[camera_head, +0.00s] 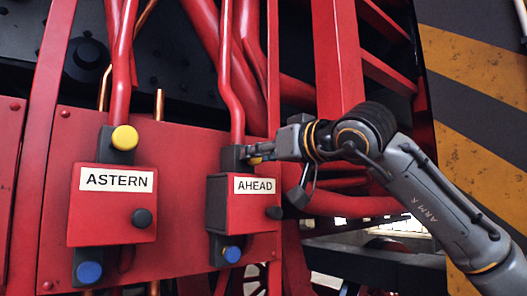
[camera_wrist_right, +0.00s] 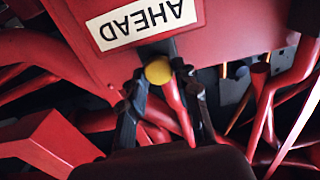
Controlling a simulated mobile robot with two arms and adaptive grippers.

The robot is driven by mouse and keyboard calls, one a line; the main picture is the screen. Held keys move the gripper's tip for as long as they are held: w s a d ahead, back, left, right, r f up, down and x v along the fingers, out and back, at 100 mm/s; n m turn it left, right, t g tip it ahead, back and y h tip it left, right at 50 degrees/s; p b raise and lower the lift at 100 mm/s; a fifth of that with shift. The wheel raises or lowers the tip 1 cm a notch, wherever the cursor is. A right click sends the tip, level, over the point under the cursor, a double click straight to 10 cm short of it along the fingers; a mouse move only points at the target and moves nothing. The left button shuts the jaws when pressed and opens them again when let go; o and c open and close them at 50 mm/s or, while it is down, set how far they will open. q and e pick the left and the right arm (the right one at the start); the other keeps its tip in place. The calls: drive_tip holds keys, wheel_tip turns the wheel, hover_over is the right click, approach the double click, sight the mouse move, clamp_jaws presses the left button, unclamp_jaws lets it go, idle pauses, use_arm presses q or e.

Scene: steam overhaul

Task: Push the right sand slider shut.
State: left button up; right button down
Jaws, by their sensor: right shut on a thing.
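The right sand slider is the dark bar (camera_head: 233,158) running through the red AHEAD box (camera_head: 217,200). A yellow knob (camera_head: 256,160) sits at its top and a blue knob (camera_head: 232,254) at its bottom. My right gripper (camera_head: 258,154) reaches in from the right and is shut on the yellow knob, which is partly hidden by its fingers in the head view. In the right wrist view the yellow knob (camera_wrist_right: 158,70) shows between the two dark fingers (camera_wrist_right: 163,85), beside the upside-down AHEAD label (camera_wrist_right: 141,22). My left gripper is not in view.
The ASTERN box (camera_head: 112,220), with its own yellow (camera_head: 124,137) and blue (camera_head: 89,271) knobs, stands to the left on the same red panel (camera_head: 170,160). A dark side knob (camera_head: 274,212) sticks out of the AHEAD box below my gripper. Red pipes and beams (camera_head: 340,60) crowd the back.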

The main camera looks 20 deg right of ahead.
drive_tip(key=c, duration=1.1)
unclamp_jaws()
drive_tip(key=shift+o, duration=0.6)
drive_tip(key=shift+w, duration=0.2)
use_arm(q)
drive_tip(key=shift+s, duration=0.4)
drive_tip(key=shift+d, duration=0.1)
use_arm(e)
drive_tip(key=shift+s, duration=0.1)
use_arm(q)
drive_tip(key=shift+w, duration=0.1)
use_arm(e)
drive_tip(key=v, duration=1.1)
drive_tip(key=shift+s, duration=0.4)
drive_tip(key=shift+d, duration=0.15)
